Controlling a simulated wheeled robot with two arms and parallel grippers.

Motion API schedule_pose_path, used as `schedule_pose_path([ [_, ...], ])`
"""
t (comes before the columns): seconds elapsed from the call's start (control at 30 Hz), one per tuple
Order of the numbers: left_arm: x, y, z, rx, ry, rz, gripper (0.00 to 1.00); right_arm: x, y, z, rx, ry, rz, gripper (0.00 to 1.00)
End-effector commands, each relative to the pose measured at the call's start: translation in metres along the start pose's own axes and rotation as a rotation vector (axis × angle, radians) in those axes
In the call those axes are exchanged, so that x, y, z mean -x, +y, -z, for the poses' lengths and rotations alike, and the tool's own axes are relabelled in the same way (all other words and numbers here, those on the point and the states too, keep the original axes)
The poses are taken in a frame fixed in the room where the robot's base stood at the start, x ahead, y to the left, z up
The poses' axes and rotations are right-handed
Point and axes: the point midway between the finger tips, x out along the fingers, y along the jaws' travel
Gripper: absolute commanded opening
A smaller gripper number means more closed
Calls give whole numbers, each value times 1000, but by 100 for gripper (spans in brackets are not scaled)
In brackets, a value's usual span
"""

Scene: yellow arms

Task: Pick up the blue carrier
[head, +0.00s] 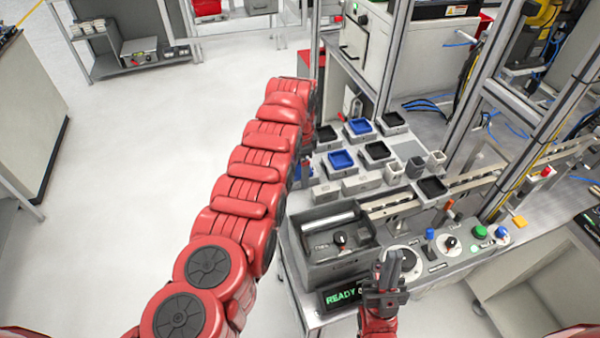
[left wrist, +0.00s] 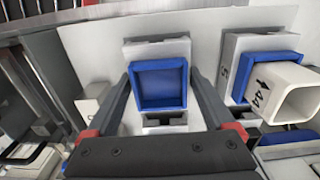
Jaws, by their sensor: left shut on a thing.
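A square blue carrier (left wrist: 158,84) with a raised rim sits between the fingers of my left gripper (left wrist: 160,76) in the left wrist view. The two dark fingers lie along its left and right sides and are shut on it. It is over a pale block, and I cannot tell whether it is lifted. A second blue carrier (left wrist: 265,75) is to the right. In the head view, blue trays show on the bench at the back (head: 358,126) and nearer (head: 341,160); my red arm hides the left gripper there. My right gripper (head: 390,268) points up near the bench front, its opening unclear.
A white square tube (left wrist: 290,100) marked 44 stands close on the right. Black trays (head: 378,150) stand among the blue ones. A grey bin (head: 330,270), a control panel with knobs (head: 450,245) and a metal frame post (head: 395,60) are near. The floor at left is clear.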

Motion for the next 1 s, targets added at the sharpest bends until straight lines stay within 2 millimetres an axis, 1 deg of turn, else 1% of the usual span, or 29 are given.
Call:
schedule_pose_path([
  [0.03,0,0,0,0,0,0,33,0,0,0,0,0,0,0],
  [0.17,0,0,0,0,0,0,10,0,0,0,0,0,0,0],
  [0.37,0,0,0,0,0,0,10,0,0,0,0,0,0,0],
  [0.47,4,0,0,0,0,1,10,-3,0,0,0,0,0,0],
  [0.57,14,-1,0,0,1,2,10,-10,0,2,0,0,0,0],
  [0.67,32,-1,0,0,1,3,10,-20,1,3,0,0,0,0],
  [0.9,78,-1,0,0,2,3,10,-15,1,3,0,0,0,0],
  [1.0,97,-1,0,0,1,2,10,-22,1,4,0,0,0,0],
])
